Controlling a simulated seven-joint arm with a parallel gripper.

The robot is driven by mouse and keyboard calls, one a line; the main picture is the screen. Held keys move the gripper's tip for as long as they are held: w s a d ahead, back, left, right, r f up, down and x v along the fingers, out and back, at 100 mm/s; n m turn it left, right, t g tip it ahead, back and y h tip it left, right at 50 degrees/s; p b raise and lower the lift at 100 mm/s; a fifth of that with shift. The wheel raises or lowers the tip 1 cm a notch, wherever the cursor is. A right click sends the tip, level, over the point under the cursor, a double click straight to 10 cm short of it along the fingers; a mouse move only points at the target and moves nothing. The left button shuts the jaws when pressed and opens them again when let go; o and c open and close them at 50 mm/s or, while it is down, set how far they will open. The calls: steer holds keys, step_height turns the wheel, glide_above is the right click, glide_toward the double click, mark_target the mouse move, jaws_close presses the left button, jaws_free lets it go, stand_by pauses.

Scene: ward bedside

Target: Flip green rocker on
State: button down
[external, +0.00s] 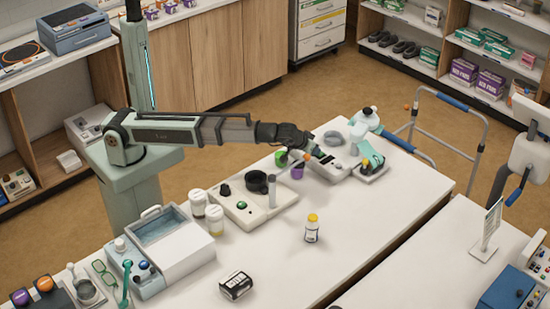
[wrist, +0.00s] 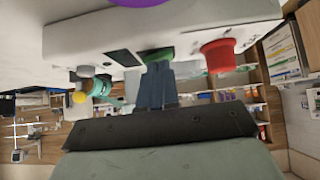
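A white device with a dark panel (external: 338,160) stands toward the back of the table. In the wrist view its white casing (wrist: 95,36) fills the upper part. A green part (wrist: 153,55), seemingly the green rocker, shows on its face, partly hidden behind my fingertips. A red button (wrist: 217,56) sticks out to its right, and a dark rectangle lies to its left. My gripper (wrist: 158,68) has its fingers together with nothing visible between them. The tips are at or very near the green part; I cannot tell whether they touch. In the external view my gripper (external: 311,154) is beside the device.
A teal-and-white device (external: 371,158) stands to the right. A white base with a black ring (external: 257,184) is nearer the camera, and a yellow-capped bottle (external: 312,229) stands in front.

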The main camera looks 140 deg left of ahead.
step_height(320, 180, up, 4)
steer(key=shift+s+d+r, duration=0.1)
steer(key=shift+s+r, duration=0.05)
steer(key=v, duration=0.9)
steer(key=shift+s+d, duration=0.25)
steer(key=shift+d, duration=0.05)
steer(key=shift+s+r+n+t, duration=0.15)
steer(key=shift+n+t, duration=0.35)
steer(key=shift+t, duration=0.4)
steer(key=shift+a, duration=0.1)
